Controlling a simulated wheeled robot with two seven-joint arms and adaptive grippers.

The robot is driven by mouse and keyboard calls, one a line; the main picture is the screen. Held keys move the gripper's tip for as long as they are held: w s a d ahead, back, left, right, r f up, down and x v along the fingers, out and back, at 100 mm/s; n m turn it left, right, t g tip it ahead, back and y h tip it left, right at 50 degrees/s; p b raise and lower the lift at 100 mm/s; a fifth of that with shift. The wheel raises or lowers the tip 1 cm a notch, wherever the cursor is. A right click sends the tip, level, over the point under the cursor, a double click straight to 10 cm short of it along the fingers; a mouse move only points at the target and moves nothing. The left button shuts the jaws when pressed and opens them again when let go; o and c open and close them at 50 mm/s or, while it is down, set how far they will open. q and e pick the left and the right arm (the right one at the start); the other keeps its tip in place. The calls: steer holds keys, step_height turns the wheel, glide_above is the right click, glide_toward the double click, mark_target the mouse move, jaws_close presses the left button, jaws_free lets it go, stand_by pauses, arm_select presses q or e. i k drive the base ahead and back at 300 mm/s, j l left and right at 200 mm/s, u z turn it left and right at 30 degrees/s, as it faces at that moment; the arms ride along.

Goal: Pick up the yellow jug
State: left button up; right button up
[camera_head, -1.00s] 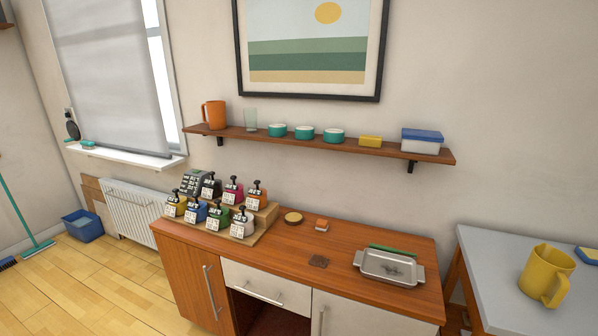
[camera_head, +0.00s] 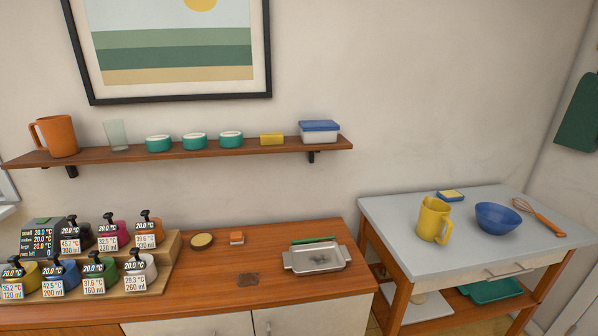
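The yellow jug (camera_head: 433,220) stands upright on the grey-topped table at the right, near that table's left side. Its handle faces toward me and to the right. Neither of my grippers is in view, and nothing touches the jug.
A wall shelf (camera_head: 100,157) holds an orange jug (camera_head: 56,136).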

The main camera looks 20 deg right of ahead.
mark_target(435, 214)
steer(key=i+j+z, duration=0.2)
steer(key=j+z, duration=0.2)
steer(key=i+j+z, duration=0.1)
steer(key=j+z, duration=0.7)
steer(key=j, duration=0.15)
steer(key=i, duration=0.05)
